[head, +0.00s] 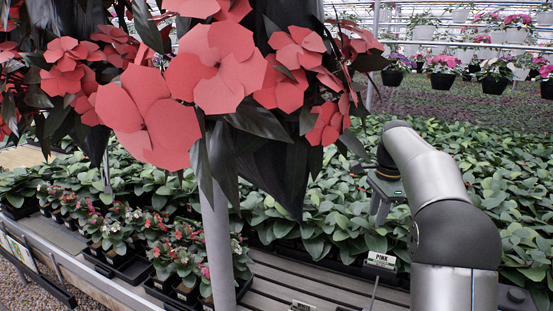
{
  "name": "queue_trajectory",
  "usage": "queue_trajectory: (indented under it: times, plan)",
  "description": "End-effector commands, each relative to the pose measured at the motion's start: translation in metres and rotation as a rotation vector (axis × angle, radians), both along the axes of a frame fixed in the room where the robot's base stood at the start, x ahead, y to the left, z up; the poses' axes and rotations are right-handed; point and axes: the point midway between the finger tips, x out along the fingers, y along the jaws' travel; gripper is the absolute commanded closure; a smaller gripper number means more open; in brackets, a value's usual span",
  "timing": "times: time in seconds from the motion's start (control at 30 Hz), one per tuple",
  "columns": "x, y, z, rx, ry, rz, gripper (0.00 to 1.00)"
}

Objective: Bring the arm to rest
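My arm (440,190) rises at the right of the head view and bends over, with the gripper end at its far left side. My gripper (380,212) points down over the green leafy plants, left of the arm. Its fingers are small and seen partly from the side, so I cannot tell whether they are open or shut. I see nothing clearly held in it.
A basket of large red flowers (225,70) hangs close in front at the upper left. A grey post (220,245) stands below it. Potted flowers in black trays (130,270) sit on the slatted bench (315,278).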

Motion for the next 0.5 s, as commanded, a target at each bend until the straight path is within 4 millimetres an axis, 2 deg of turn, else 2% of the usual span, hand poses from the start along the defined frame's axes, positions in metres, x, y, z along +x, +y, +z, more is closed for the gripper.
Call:
queue_trajectory:
  times: [0.03,0.17,0.23,0.37,0.4,0.5]
  plan:
    - [-0.023,0.018,0.004,-0.015,-0.007,0.104,0.71]
    - [-0.084,0.054,-0.001,-0.05,-0.026,0.383,0.71]
    - [-0.121,0.071,-0.009,-0.069,-0.035,0.533,0.71]
    - [-0.197,0.097,-0.034,-0.101,-0.051,0.812,0.71]
    - [-0.221,0.104,-0.045,-0.11,-0.055,0.896,0.71]
    - [-0.277,0.116,-0.073,-0.129,-0.066,1.091,0.71]
